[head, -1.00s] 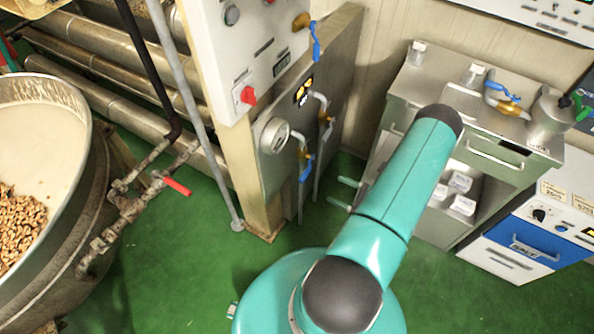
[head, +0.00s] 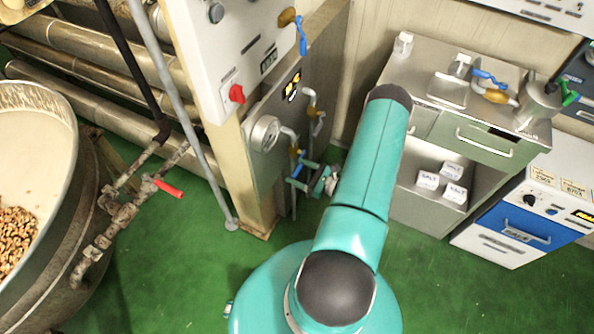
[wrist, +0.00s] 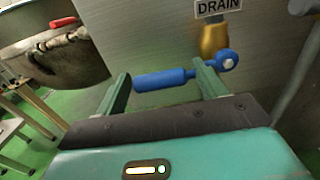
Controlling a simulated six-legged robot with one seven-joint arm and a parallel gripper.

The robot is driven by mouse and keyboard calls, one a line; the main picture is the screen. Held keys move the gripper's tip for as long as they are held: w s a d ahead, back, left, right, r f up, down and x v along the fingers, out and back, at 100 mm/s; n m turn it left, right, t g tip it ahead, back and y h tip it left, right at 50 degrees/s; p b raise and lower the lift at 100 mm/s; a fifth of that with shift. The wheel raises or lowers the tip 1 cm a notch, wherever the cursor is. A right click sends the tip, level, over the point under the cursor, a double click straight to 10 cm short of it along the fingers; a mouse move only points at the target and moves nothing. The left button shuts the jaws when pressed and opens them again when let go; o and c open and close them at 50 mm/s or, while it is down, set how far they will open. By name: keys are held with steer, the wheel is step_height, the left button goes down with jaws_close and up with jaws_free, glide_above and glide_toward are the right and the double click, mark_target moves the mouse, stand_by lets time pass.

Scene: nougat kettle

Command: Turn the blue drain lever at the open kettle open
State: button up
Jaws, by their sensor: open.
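The blue drain lever (wrist: 165,79) lies nearly level in the wrist view, under a DRAIN sign (wrist: 218,7). It joins a brass valve (wrist: 213,38) at its right end. My gripper (wrist: 163,80) is open, and the lever's grip spans the gap between its two green fingers. The right finger overlaps the lever near the pivot; whether either finger touches it I cannot tell. In the head view my gripper (head: 303,174) is at the lower part of the grey panel, where the lever is largely hidden by the fingers.
The open kettle (head: 75,175) with a red-handled valve (head: 168,188) stands at the left. A control box (head: 225,60) with another blue lever (head: 302,36) is above. A steel cabinet (head: 410,75) stands right of my arm. Green floor (head: 180,260) is clear between.

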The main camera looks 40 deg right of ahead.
steer(key=shift+w+a, duration=0.15)
steer(key=shift+w, duration=0.35)
steer(key=c, duration=1.4)
